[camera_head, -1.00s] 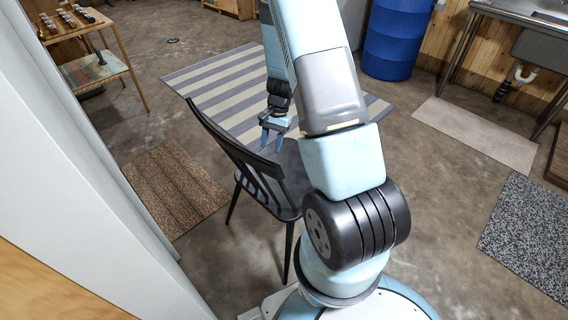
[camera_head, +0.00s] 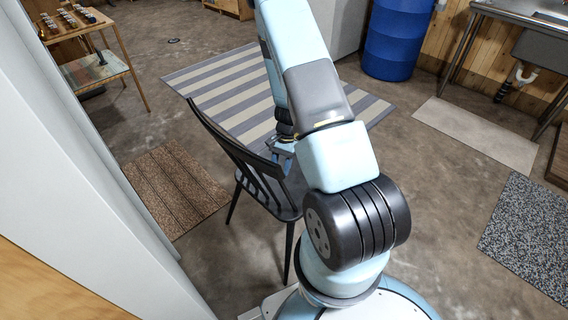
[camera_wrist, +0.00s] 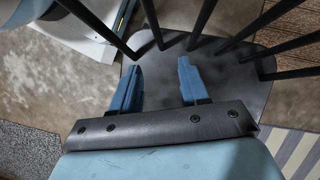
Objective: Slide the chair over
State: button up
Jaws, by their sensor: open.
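A black spindle-back chair (camera_head: 237,150) stands upright on the floor, just left of my arm in the head view. In the wrist view its dark seat (camera_wrist: 232,88) lies below my gripper, and several back spindles (camera_wrist: 205,20) run along the top. My gripper (camera_head: 283,150) is over the chair's seat, partly hidden behind the chair back and my arm. In the wrist view my gripper (camera_wrist: 158,78) has its two blue fingers apart with nothing between them. I cannot tell whether the fingers touch the chair.
A striped rug (camera_head: 225,90) lies behind the chair, and a brown mat (camera_head: 175,187) lies to its left. A pale wall edge (camera_head: 70,170) stands close at the left. A blue barrel (camera_head: 394,40) and a steel sink table (camera_head: 520,20) stand at the back right.

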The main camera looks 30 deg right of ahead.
aim_at(275, 196)
jog(key=x, duration=1.3)
jog(key=shift+d, duration=0.1)
grip_shut()
dwell(1.1)
jog(key=shift+s+f, duration=0.1)
